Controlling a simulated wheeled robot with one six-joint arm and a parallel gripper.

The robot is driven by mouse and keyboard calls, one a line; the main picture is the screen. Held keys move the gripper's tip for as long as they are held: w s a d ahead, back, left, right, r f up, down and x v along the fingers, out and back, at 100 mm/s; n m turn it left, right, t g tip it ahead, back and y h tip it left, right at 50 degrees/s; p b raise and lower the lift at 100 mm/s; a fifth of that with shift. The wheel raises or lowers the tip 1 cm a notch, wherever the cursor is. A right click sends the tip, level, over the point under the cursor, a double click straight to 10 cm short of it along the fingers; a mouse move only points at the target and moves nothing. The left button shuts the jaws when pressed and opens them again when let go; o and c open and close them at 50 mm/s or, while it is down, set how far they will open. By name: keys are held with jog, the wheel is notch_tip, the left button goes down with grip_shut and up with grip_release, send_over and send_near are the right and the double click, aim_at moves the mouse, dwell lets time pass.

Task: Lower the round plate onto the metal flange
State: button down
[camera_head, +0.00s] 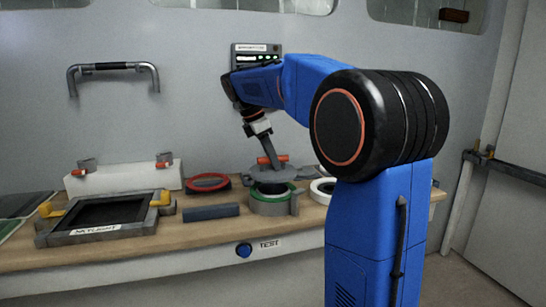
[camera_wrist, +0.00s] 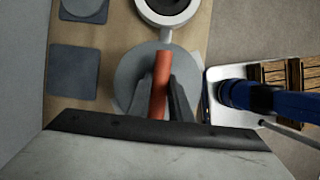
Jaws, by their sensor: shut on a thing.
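The round plate (camera_head: 284,175) is a flat grey disc with an orange handle (camera_head: 272,160) on top. My gripper (camera_head: 266,152) is shut on this handle from above. In the wrist view, the fingers (camera_wrist: 161,98) stand on both sides of the orange handle, with the grey plate (camera_wrist: 133,68) beneath. The metal flange (camera_head: 268,207) is a grey ring with a green band on its upper rim, on the bench under the plate. The plate hangs just above it, with the flange's dark opening partly showing between. The flange is hidden in the wrist view.
On the wooden bench (camera_head: 180,248), a white ring (camera_head: 322,190) stands close right of the flange. A red-rimmed disc (camera_head: 207,182), a dark block (camera_head: 211,212) and a framed skylight panel (camera_head: 110,213) are to the left. A wall handle (camera_head: 113,67) and a lit box are behind.

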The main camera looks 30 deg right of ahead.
aim_at(271, 170)
jog(key=shift+f, duration=2.7)
jog(key=shift+f, duration=0.15)
